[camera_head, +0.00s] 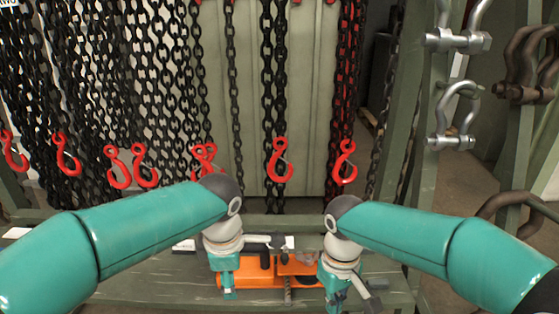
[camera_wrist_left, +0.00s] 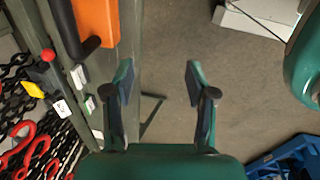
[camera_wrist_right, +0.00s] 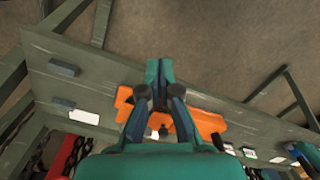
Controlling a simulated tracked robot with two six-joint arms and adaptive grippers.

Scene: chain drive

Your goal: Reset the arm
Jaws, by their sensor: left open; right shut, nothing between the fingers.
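My left gripper (camera_head: 228,292) points down at the front edge of the green bench (camera_head: 150,268). In the left wrist view its two fingers (camera_wrist_left: 158,75) stand apart with only floor between them. My right gripper (camera_head: 335,297) hangs to its right, by the bench's front. In the right wrist view its fingers (camera_wrist_right: 159,75) are together with nothing held. An orange tool (camera_head: 258,272) lies on the bench between and partly behind the grippers. It also shows at the top of the left wrist view (camera_wrist_left: 98,22) and behind the right gripper's fingers (camera_wrist_right: 208,122).
Black chains (camera_head: 185,70) with red hooks (camera_head: 279,160) hang behind the bench. Steel shackles (camera_head: 455,118) hang on the green post at right. In the left wrist view, a blue crate (camera_wrist_left: 290,160) and a pale box (camera_wrist_left: 258,14) stand on open floor.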

